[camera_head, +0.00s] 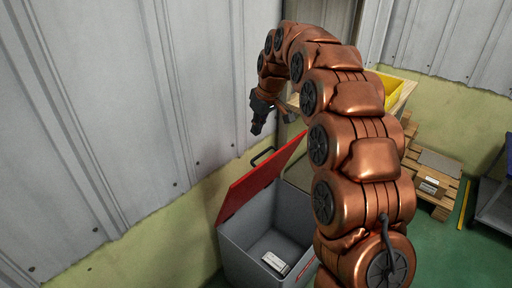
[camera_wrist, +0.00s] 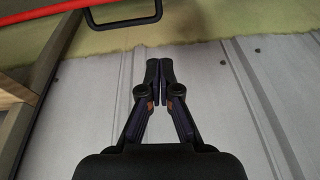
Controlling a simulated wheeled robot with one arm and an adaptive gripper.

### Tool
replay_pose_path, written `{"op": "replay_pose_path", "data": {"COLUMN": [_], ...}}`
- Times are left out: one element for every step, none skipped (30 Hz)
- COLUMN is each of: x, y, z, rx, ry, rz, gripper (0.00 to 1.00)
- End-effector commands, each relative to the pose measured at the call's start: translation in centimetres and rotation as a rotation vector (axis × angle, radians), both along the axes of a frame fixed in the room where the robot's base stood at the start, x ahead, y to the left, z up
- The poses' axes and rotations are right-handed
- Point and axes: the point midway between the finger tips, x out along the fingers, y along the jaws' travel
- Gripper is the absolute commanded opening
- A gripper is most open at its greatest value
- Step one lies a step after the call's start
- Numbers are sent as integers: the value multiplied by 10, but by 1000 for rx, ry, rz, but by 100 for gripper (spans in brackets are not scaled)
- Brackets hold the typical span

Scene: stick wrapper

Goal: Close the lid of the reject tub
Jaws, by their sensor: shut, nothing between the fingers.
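The reject tub (camera_head: 244,250) is a grey bin at the bottom of the head view, against the wall. Its red lid (camera_head: 256,185) stands open, tilted up on the wall side, with a dark handle (camera_head: 263,156) at its upper edge. A small white and grey item (camera_head: 275,262) lies inside the tub. My gripper (camera_head: 257,129) is shut and empty, pointing down above the lid's handle and close to the wall, apart from the lid. In the wrist view the shut fingers (camera_wrist: 159,65) show, with the dark handle (camera_wrist: 125,22) and red lid edge (camera_wrist: 50,14) above them.
A corrugated grey metal wall (camera_head: 150,90) with a yellow-green lower band stands at left. A yellow bin (camera_head: 391,88) sits on a wooden stand behind my arm. A wooden pallet (camera_head: 438,205) with a box lies at right on the green floor. A grey cart (camera_head: 494,207) stands at the right edge.

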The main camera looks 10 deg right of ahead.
Motion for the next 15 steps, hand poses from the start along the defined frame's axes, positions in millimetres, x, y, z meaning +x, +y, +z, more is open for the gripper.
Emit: {"op": "replay_pose_path", "data": {"x": [14, 19, 27, 31, 35, 40, 42, 44, 46, 47, 48, 49, 50, 50, 52], "y": [-1, -2, -3, -4, -4, -5, -5, -5, -5, -5, -5, -5, -4, -4, -3], "z": [1, 0, -1, 0, 1, 1, 1, 1, 0, -1, -3, -5, -7, -10, -14], "rx": [0, -1, -1, -2, -3, -4, -5, -4, -5, -5, -5, -6, -6, -6, -5], "ry": [-18, -24, -34, -43, -50, -58, -62, -64, -66, -68, -68, -68, -68, -68, -69], "rz": [11, 18, 27, 32, 37, 42, 45, 48, 51, 52, 53, 53, 53, 53, 53], "gripper": [0, 0, 0, 0, 0, 0, 0, 0, 0, 0, 0, 0, 0, 0, 0]}}
